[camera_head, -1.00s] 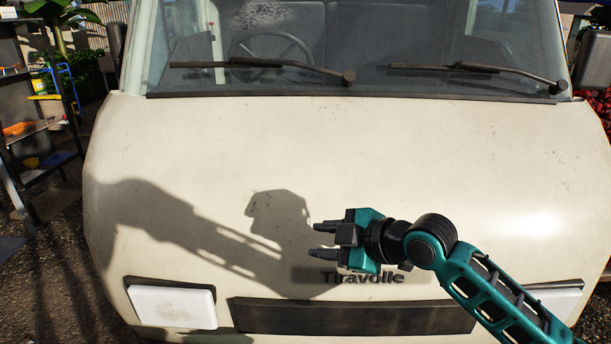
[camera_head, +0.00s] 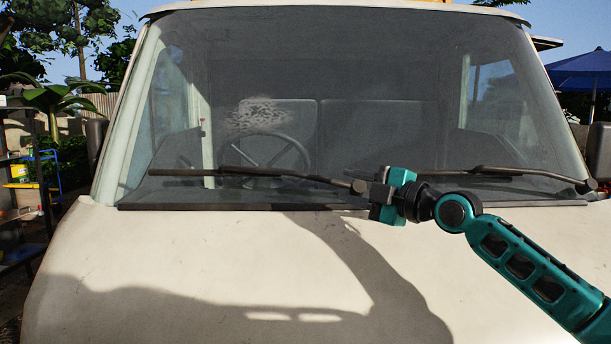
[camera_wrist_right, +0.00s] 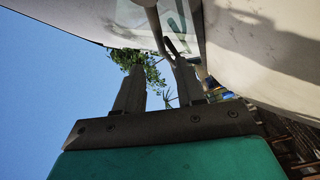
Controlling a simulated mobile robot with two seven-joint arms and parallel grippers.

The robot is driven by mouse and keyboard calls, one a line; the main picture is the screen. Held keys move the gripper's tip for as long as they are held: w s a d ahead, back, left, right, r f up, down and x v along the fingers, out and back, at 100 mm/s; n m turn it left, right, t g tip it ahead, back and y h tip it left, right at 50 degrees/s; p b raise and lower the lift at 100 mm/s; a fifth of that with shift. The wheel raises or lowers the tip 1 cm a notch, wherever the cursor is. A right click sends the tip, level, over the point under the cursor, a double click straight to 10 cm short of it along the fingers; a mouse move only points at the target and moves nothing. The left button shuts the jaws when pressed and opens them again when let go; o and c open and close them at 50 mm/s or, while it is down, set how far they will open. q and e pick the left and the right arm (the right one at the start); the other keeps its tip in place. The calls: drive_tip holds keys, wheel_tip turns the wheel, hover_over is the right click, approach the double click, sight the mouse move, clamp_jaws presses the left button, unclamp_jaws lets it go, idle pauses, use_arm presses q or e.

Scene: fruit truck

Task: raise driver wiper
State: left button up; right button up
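The driver wiper (camera_head: 290,177), dark and thin, lies low along the windshield on the steering wheel's side. Its thick pivot end (camera_head: 358,187) is at its right. My right gripper (camera_head: 373,186), teal and dark, is right at this pivot end, with its fingers pointing left. In the right wrist view its two fingers (camera_wrist_right: 158,85) stand apart, and the wiper arm (camera_wrist_right: 158,30) shows between or just beyond their tips, nearer the right finger. Whether they touch it I cannot tell. My left gripper is not in view.
The windshield (camera_head: 370,80) rises above, with a dirt patch (camera_head: 258,116). The cream hood (camera_head: 200,260) spreads below. A shelf (camera_head: 25,215) stands at far left.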

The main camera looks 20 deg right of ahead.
sight(312, 177)
drive_tip(key=p+x, duration=0.1)
drive_tip(key=x, duration=0.8)
drive_tip(key=shift+w+a, duration=0.6)
drive_tip(key=shift+w, duration=0.35)
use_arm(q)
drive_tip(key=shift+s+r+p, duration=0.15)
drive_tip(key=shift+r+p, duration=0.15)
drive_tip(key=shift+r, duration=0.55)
use_arm(e)
drive_tip(key=shift+w+a, duration=0.15)
drive_tip(key=shift+w, duration=0.1)
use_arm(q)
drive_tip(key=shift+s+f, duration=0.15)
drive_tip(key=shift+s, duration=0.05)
use_arm(e)
clamp_jaws()
